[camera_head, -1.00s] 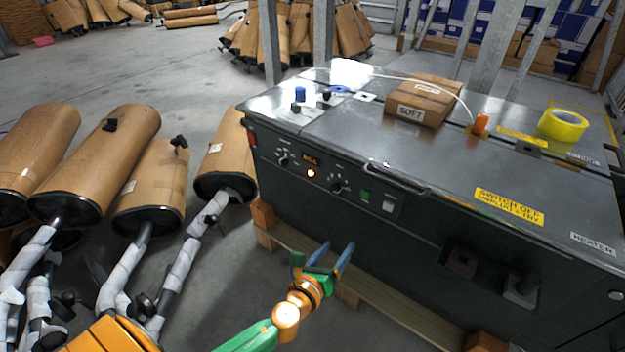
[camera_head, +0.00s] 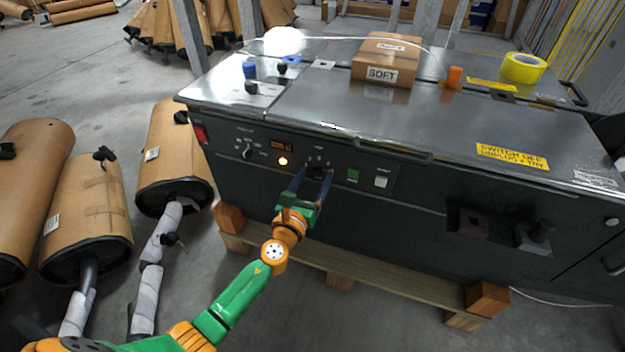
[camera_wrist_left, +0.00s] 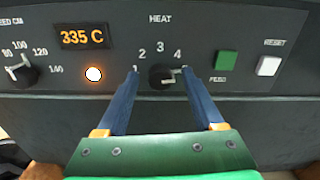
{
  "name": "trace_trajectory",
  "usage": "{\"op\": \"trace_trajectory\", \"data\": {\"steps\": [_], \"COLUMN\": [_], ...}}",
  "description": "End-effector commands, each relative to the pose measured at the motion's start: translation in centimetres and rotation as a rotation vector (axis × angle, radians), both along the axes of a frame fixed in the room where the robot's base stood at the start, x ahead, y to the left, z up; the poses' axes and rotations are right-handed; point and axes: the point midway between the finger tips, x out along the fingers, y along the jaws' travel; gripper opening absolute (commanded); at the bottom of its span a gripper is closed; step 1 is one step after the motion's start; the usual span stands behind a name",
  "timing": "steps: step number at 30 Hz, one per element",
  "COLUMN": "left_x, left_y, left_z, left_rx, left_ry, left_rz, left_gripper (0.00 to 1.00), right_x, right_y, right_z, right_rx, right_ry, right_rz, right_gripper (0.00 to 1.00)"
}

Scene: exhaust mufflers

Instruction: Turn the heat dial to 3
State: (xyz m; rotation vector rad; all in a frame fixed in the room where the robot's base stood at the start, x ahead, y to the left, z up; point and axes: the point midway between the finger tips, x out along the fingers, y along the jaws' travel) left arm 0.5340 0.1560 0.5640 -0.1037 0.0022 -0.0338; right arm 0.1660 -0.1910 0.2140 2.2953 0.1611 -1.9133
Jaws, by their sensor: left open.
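The heat dial (camera_head: 317,170) is a dark knob on the front panel of the grey machine. In the left wrist view the heat dial (camera_wrist_left: 161,76) sits under the word HEAT, with 1, 2, 3 and 4 around it. Its pale pointer mark faces right, below the 4; the right finger covers the panel there. My left gripper (camera_head: 313,176) is open, with its blue fingers either side of the dial. The wrist view shows the left gripper (camera_wrist_left: 161,72) with gaps between fingers and knob; contact is not clear. My right gripper is out of view.
Left of the heat dial are the speed dial (camera_wrist_left: 21,71), a display (camera_wrist_left: 83,36) reading 335 C and a lit orange lamp (camera_wrist_left: 93,74). Right are a green FEED button (camera_wrist_left: 226,60) and a white RESET button (camera_wrist_left: 269,66). A wooden pallet (camera_head: 385,272) lies beneath the machine.

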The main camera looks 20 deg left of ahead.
Motion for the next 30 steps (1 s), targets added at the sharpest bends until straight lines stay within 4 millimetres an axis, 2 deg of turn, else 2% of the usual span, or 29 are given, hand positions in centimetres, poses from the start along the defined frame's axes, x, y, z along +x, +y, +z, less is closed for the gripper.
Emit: {"op": "trace_trajectory", "data": {"steps": [3, 4, 9, 11, 12, 22, 30], "left_x": [-0.02, -0.02, -0.04, -0.04, -0.05, -0.06, -0.05], "left_y": [-0.01, -0.01, -0.01, -0.01, -0.01, 0.01, 0.06], "left_z": [0.02, 0.02, 0.02, 0.01, 0.01, -0.05, -0.13], "left_rx": [-0.001, -0.001, -0.001, -0.001, -0.001, -0.044, -0.223], "left_ry": [0.0, 0.0, 0.0, 0.0, 0.0, 0.001, 0.008], "left_rz": [0.0, 0.0, 0.0, 0.0, 0.0, 0.0, 0.0], "left_gripper": [0.69, 0.66, 0.2, 0.04, 0.0, 0.0, 0.0], "right_x": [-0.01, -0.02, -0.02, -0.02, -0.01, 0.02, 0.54], "right_y": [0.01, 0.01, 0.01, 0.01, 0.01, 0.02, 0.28], "right_z": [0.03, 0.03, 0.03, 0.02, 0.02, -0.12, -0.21], "right_rx": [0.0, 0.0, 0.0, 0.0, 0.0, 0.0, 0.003], "right_ry": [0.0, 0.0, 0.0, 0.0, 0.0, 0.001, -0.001], "right_rz": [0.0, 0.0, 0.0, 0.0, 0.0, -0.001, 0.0], "right_gripper": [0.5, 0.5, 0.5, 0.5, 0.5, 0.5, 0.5]}}
